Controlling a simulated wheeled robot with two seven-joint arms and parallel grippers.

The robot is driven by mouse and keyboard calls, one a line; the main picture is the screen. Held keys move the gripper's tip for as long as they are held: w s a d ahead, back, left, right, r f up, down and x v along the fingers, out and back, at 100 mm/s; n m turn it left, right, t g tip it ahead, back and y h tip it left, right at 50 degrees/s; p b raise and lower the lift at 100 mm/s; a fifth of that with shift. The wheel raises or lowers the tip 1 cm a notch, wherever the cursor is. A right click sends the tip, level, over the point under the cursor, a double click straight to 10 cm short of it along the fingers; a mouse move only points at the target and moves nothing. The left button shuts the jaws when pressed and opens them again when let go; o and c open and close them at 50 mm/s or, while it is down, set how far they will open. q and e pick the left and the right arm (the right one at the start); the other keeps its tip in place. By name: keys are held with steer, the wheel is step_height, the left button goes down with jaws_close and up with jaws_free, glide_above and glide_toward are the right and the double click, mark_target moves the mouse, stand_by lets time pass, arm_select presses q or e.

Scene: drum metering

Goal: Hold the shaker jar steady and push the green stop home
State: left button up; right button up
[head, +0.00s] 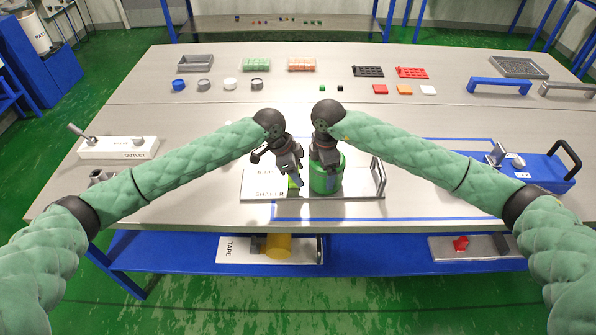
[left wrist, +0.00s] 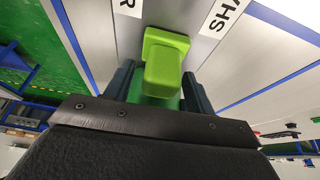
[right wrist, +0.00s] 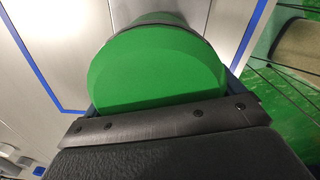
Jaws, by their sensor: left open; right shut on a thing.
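The green shaker jar (head: 326,180) stands on a grey plate (head: 357,182) with a white label, near the table's front edge. My right gripper (head: 325,166) is shut on the jar; the jar's green top (right wrist: 157,65) fills the right wrist view between the fingers. The lime-green stop (head: 293,181) is just left of the jar, partly hidden by my left gripper (head: 296,178). In the left wrist view the stop (left wrist: 165,62) lies between the open fingers, with a gap on either side. Whether the stop touches the jar cannot be told.
A handle (head: 377,175) rises at the plate's right end. A white outlet box (head: 118,147) with a lever is at left, and a blue fixture (head: 535,170) at right. Trays and small parts line the back. The table between is mostly clear.

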arm_select(q)
steer(key=v, duration=1.2)
steer(key=shift+f, duration=0.1)
arm_select(e)
steer(key=o, duration=1.5)
